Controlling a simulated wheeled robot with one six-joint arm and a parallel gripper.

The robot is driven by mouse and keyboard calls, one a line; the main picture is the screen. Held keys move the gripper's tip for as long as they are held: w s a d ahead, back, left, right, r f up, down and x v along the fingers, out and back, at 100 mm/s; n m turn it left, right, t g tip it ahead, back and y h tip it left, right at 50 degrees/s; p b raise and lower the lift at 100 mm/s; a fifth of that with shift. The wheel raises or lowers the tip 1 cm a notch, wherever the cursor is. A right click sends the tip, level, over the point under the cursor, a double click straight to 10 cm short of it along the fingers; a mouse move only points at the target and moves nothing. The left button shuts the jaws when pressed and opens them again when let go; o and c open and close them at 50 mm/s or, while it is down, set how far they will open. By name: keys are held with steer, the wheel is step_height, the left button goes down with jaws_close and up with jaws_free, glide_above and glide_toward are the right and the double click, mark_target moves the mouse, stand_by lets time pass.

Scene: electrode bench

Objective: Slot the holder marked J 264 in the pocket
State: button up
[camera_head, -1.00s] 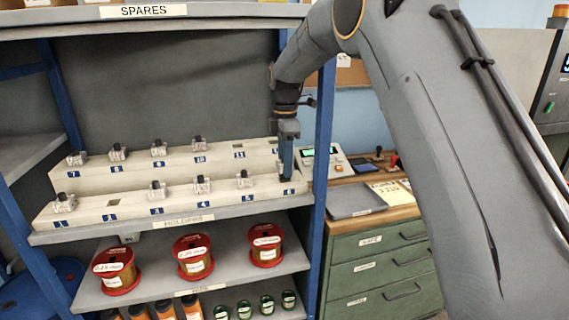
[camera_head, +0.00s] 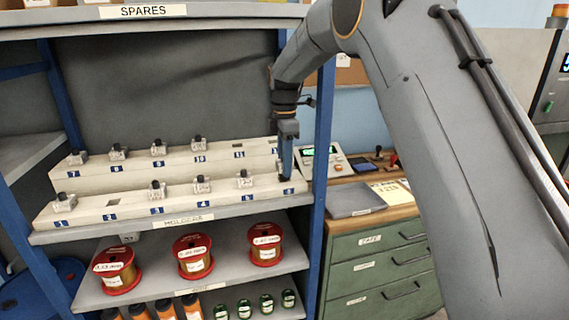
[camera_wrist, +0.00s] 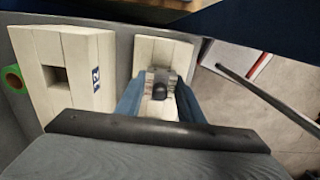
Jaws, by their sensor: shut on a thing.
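My gripper (camera_head: 286,176) is at the right end of the front holder block (camera_head: 130,212), by the label 6. In the wrist view my gripper (camera_wrist: 160,98) is shut on a small pale holder (camera_wrist: 159,78) with a dark knob on top. Its marking is not readable. The holder is over or in the end of the front block (camera_wrist: 160,48); the pocket beneath is hidden, and I cannot tell how deep the holder sits. In the wrist view an empty square pocket (camera_wrist: 60,75) shows by the label 12 on the back block.
Several other holders stand in the front and back blocks (camera_head: 125,165). Pockets 2 and 11 look empty. A blue shelf post (camera_head: 322,130) stands close right of my gripper. Red spools (camera_head: 192,255) are on the shelf below; a drawer cabinet (camera_head: 380,265) stands to the right.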

steer(key=shift+f+b, duration=0.4)
steer(key=shift+f, duration=0.7)
steer(key=o, duration=1)
step_height(320, 180, up, 8)
steer(key=shift+f+b, duration=0.1)
steer(key=shift+b, duration=1.15)
